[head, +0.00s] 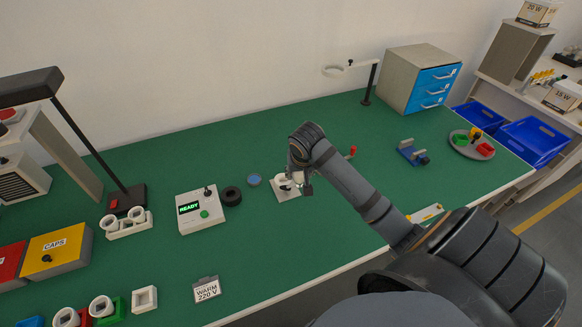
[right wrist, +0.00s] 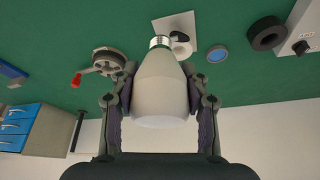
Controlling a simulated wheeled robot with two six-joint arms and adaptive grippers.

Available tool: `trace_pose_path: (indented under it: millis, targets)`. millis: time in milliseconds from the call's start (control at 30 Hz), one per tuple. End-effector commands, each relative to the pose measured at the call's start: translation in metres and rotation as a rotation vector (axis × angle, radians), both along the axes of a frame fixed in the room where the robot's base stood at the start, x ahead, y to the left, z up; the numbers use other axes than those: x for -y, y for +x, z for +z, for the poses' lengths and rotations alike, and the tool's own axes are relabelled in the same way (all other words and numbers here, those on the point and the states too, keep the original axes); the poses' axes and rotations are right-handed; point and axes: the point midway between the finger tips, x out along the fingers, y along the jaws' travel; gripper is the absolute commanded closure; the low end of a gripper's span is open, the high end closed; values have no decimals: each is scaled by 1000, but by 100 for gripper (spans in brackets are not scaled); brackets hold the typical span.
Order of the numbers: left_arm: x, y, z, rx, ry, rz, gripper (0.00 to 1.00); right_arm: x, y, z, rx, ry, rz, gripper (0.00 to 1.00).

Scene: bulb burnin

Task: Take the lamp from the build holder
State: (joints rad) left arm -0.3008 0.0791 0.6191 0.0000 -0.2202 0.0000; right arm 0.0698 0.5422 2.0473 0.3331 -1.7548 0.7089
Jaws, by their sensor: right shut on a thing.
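My right gripper (head: 299,184) is over the white build holder (head: 284,194) in the middle of the green bench. In the right wrist view the gripper (right wrist: 160,88) is shut on the lamp (right wrist: 160,95), a pale bulb with a metal cap, one finger on each side. The cap points toward the holder (right wrist: 186,22) and overlaps its edge in that view. I cannot tell whether the cap is clear of the holder. In the head view the lamp is mostly hidden by my gripper. My left gripper is not in view.
A tester reading READY (head: 200,212), a black ring (head: 231,195) and a blue disc (head: 254,180) stand left of the holder. A reel with a red handle (right wrist: 103,63) is close by on the other side. Blue drawers (head: 432,87) stand at the back.

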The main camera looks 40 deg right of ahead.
Motion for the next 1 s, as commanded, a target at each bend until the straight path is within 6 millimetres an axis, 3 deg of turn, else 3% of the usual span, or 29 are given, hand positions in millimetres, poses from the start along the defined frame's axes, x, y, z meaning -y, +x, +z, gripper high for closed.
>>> trace_pose_path:
  millis: [100, 367, 1000]
  targets:
    - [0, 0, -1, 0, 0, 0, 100, -1, -12, 6, 0, -3, 1, 84]
    - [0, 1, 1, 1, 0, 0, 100, -3, -16, 10, 0, 0, 0, 84]
    - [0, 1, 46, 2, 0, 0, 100, -3, -16, 44, 2, 1, -1, 84]
